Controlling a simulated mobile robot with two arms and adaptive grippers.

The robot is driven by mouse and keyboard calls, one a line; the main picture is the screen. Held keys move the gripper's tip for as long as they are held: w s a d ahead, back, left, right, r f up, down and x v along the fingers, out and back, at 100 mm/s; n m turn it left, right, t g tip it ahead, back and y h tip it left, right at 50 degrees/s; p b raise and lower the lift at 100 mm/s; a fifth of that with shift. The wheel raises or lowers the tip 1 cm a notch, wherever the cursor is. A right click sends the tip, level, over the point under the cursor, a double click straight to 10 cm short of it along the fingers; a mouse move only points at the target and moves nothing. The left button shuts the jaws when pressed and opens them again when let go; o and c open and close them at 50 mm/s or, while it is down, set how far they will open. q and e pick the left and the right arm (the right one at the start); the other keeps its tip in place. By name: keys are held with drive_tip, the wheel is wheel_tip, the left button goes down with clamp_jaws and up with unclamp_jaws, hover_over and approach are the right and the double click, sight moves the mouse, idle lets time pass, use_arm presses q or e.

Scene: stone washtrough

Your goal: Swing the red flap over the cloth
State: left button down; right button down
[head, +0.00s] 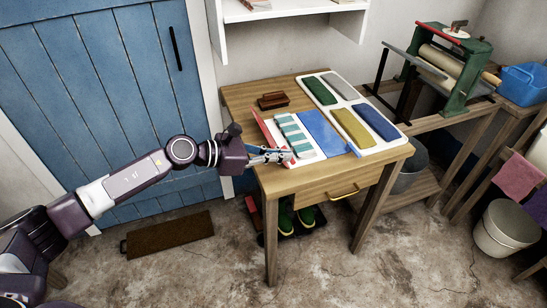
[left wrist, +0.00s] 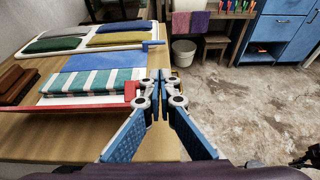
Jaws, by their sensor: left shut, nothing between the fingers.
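The red flap (head: 264,130) is at the left side of a folding board on the wooden table. It shows as a narrow red band and looks tilted up; its exact angle is hard to tell. In the left wrist view the red flap (left wrist: 70,104) runs along the near side of the striped cloth (left wrist: 95,82). The teal-and-white cloth (head: 293,136) lies flat on the white middle panel, uncovered. My left gripper (head: 284,156) is shut and empty at the board's front edge, beside the flap's front end. In the wrist view its fingertips (left wrist: 159,78) are just right of the flap's red end. My right gripper is not in view.
A blue flap (head: 325,132) lies flat right of the cloth. Behind it is a white tray (head: 335,92) with several folded cloths. A brown brush-like block (head: 273,101) lies at the table's back left. A green mangle (head: 452,70) stands to the right.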

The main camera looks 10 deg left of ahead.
use_arm(q)
drive_tip(key=shift+w+d+r+p, duration=0.2)
drive_tip(key=shift+w+d, duration=0.15)
drive_tip(key=shift+d, duration=0.15)
drive_tip(key=shift+w+d+r+p, duration=0.2)
drive_tip(key=shift+w+d, duration=0.1)
drive_tip(key=shift+d, duration=0.2)
drive_tip(key=shift+a, duration=0.1)
idle(0.6)
